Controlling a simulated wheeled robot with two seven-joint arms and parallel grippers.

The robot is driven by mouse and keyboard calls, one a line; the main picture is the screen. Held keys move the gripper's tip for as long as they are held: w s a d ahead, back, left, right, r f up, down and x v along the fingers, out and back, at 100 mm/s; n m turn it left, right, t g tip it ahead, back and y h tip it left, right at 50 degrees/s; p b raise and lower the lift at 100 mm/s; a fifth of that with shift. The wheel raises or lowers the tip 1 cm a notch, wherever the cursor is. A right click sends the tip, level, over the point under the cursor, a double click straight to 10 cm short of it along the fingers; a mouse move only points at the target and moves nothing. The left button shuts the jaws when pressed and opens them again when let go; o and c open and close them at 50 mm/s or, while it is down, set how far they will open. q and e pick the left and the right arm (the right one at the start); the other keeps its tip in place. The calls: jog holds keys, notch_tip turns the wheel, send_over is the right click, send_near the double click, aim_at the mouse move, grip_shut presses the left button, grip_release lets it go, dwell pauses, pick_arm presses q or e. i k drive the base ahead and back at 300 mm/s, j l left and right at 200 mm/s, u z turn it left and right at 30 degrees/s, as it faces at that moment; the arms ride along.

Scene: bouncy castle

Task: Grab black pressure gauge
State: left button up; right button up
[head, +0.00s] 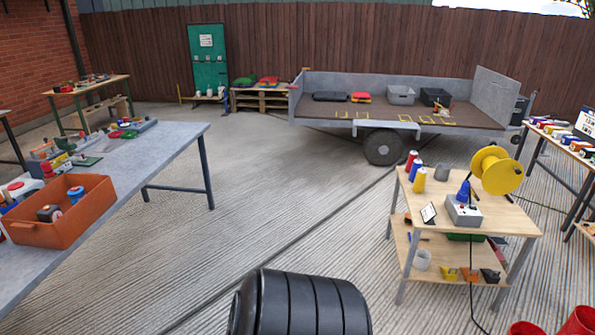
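I cannot make out a black pressure gauge for certain. A small dark round item (49,213) lies in an open orange crate (62,232) on the grey table at the left; it is too small to tell whether it is the gauge. Neither of my grippers is in view.
The grey table (150,160) carries several small tools. A wooden two-tier table (480,215) at right holds a yellow reel (496,170), cans and a grey control box (463,212). A flatbed trailer (390,110) stands behind. Open floor (260,190) lies between.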

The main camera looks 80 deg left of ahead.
aim_at(50, 216)
jog(key=u, duration=4.35)
